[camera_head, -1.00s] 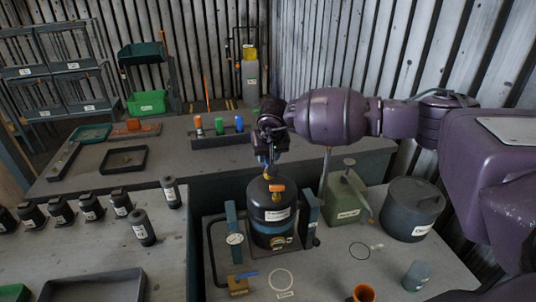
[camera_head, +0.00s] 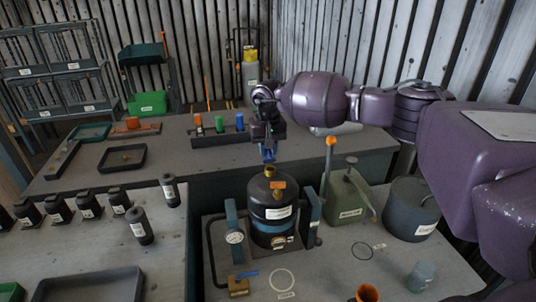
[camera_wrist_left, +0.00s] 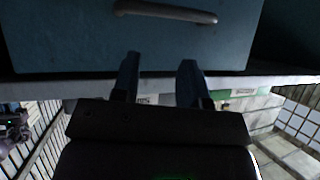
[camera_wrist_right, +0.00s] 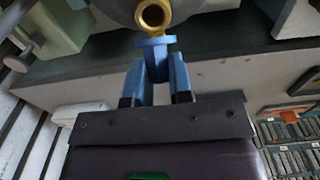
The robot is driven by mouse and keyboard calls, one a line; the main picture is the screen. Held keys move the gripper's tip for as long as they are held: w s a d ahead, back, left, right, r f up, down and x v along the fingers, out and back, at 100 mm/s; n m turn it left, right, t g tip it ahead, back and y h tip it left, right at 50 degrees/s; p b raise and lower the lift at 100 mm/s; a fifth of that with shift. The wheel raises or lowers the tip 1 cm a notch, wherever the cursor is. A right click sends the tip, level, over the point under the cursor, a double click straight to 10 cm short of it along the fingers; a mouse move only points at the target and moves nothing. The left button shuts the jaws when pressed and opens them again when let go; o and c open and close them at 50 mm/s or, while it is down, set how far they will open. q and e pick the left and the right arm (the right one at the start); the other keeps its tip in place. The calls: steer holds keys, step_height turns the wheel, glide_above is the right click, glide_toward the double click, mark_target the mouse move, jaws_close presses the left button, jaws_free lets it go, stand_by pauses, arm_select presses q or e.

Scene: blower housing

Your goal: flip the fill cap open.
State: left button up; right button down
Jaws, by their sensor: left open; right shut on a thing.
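A dark tank (camera_head: 270,205) stands upright in a stand with blue side posts. A brass neck (camera_head: 270,171) rises from its top, with an orange tag-like part (camera_head: 278,185) in front. The neck's open ring also shows in the right wrist view (camera_wrist_right: 153,14). My right gripper (camera_head: 268,154) is above the neck, pointing down. It is shut on a blue flanged piece (camera_wrist_right: 155,42), close to the neck; I cannot tell whether this is the fill cap or whether it touches the neck. My left gripper (camera_wrist_left: 160,75) is open and empty, seen only in the left wrist view.
A green canister (camera_head: 346,198) with an orange-knobbed lever and a dark lidded pot (camera_head: 412,212) stand right of the tank. A round gauge (camera_head: 234,238) is at its left. A blue drawer front (camera_wrist_left: 130,40) faces my left gripper. An orange cup (camera_head: 367,293) is at the front.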

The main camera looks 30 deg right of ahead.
arm_select(q)
step_height(320, 180, down, 19)
steer(key=s+g+b, duration=0.1)
steer(key=g+b, duration=0.1)
steer(key=b, duration=1.7)
steer(key=shift+s+d+f+m+b, duration=0.2)
steer(key=shift+s+d+m+b, duration=0.1)
steer(key=shift+m, duration=0.1)
arm_select(e)
steer(key=shift+w+d+f+g+y, duration=0.15)
steer(key=shift+w+f+g+y, duration=0.35)
steer(key=shift+g, duration=1.25)
steer(key=shift+w+d+f+g+y, duration=0.1)
steer(key=shift+w+f+g+y, duration=0.4)
steer(key=shift+g, duration=1.2)
steer(key=shift+w+d+f+g+y, duration=0.25)
steer(key=shift+w+f+g, duration=0.4)
steer(key=shift+g, duration=1.1)
arm_select(q)
steer(key=shift+w+r, duration=0.15)
steer(key=shift+r, duration=0.05)
arm_select(e)
steer(key=shift+s+a+r, duration=0.1)
steer(key=shift+r, duration=0.05)
steer(key=c, duration=1.2)
jaws_free()
arm_select(q)
steer(key=shift+f, duration=0.3)
arm_select(e)
steer(key=shift+o, duration=0.9)
